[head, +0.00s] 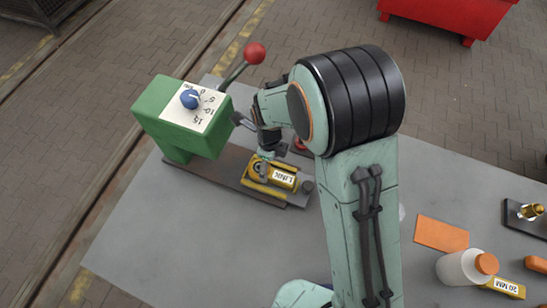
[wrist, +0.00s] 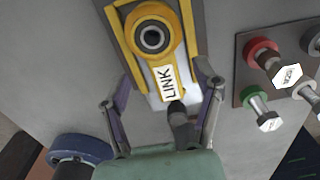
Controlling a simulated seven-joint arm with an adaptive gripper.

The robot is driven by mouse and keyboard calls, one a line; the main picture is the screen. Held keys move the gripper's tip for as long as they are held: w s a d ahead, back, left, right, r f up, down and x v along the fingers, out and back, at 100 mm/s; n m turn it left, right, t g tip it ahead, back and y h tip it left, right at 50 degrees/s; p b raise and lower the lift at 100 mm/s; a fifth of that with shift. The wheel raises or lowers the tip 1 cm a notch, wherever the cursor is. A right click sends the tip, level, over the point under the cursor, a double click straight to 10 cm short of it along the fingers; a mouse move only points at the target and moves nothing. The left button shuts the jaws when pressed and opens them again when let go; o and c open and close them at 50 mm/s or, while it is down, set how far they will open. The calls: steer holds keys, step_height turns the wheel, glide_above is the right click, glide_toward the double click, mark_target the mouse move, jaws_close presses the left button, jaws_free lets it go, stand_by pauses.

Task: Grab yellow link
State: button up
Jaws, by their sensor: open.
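The yellow link (head: 283,178) has a white "LINK" label and lies at the right end of the dark base plate (head: 215,181) of the green machine. In the wrist view the link (wrist: 135,42) is in the upper middle, with a dark round bush near the top and its label end towards me. My gripper (wrist: 163,82) is open, with one finger on each side of the labelled end. No grip on the link shows, and I cannot tell whether the fingers touch it. In the head view my gripper (head: 268,153) is over the link and partly hides it.
The green machine (head: 175,122) with a blue dial and red-knobbed lever (head: 254,54) stands left of my gripper. In the wrist view a plate with coloured-headed bolts (wrist: 262,52) is at right. A white bottle (head: 460,267) and orange block (head: 440,233) are right of my arm.

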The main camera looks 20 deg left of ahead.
mark_target(270, 172)
step_height(270, 172, down, 4)
steer(key=shift+f, duration=0.2)
jaws_close()
steer(key=shift+r, duration=0.15)
